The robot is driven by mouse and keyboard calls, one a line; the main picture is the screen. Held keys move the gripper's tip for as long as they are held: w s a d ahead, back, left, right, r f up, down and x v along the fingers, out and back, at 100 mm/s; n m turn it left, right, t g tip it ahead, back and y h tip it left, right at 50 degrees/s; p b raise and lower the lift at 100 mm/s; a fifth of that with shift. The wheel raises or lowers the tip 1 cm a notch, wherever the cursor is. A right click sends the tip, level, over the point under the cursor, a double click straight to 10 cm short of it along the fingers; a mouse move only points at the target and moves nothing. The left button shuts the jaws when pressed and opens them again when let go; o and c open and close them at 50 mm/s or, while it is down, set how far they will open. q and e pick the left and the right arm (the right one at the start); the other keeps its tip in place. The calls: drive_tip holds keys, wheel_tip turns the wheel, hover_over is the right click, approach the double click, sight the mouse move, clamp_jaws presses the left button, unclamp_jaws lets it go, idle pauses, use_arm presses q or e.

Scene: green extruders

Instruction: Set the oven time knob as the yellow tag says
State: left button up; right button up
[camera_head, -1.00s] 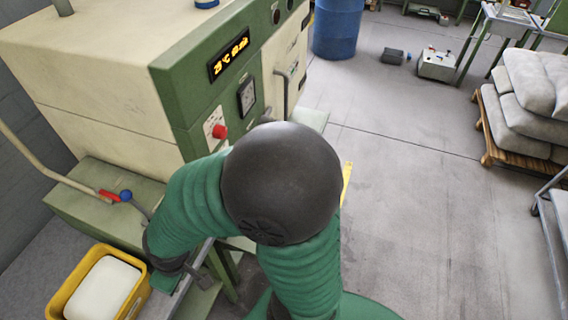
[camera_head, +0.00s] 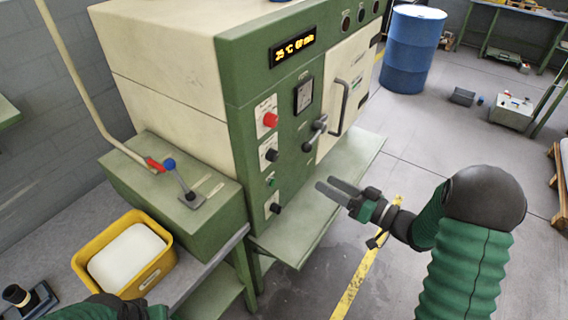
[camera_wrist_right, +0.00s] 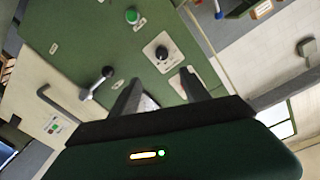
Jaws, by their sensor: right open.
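The green and cream oven (camera_head: 180,70) stands at left centre in the head view, with a lit display (camera_head: 292,47) in orange digits. Its front carries a red knob (camera_head: 270,119), a black knob (camera_head: 271,155) below it, a green button (camera_head: 271,182) and a lower black knob (camera_head: 275,208). Labels are too small to read; I cannot make out a yellow tag. My right gripper (camera_head: 325,187) is open and empty, right of the lower knobs and apart from them. In the wrist view a black knob (camera_wrist_right: 162,52) lies beyond its open fingers (camera_wrist_right: 160,95).
A ball-ended lever (camera_head: 315,132) and the door handle (camera_head: 341,105) stick out from the oven front. A shelf (camera_head: 345,165) juts below the door. A yellow bin (camera_head: 125,255) with white contents sits at lower left. A blue drum (camera_head: 412,50) stands behind.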

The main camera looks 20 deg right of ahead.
drive_tip(key=p, duration=0.1)
approach(276, 157)
drive_tip(key=p+x, duration=0.1)
drive_tip(key=x, duration=0.7)
drive_tip(key=shift+w+d, duration=0.1)
drive_tip(key=shift+w, duration=0.1)
drive_tip(key=shift+w+a, duration=0.2)
drive_tip(key=shift+a, duration=0.05)
use_arm(q)
drive_tip(key=shift+w+a+r, duration=0.1)
drive_tip(key=shift+a+r, duration=0.1)
drive_tip(key=shift+r, duration=0.3)
drive_tip(key=shift+a+r, duration=0.15)
drive_tip(key=shift+r, duration=0.3)
use_arm(e)
drive_tip(key=shift+a, duration=0.1)
drive_tip(key=shift+c, duration=0.4)
clamp_jaws()
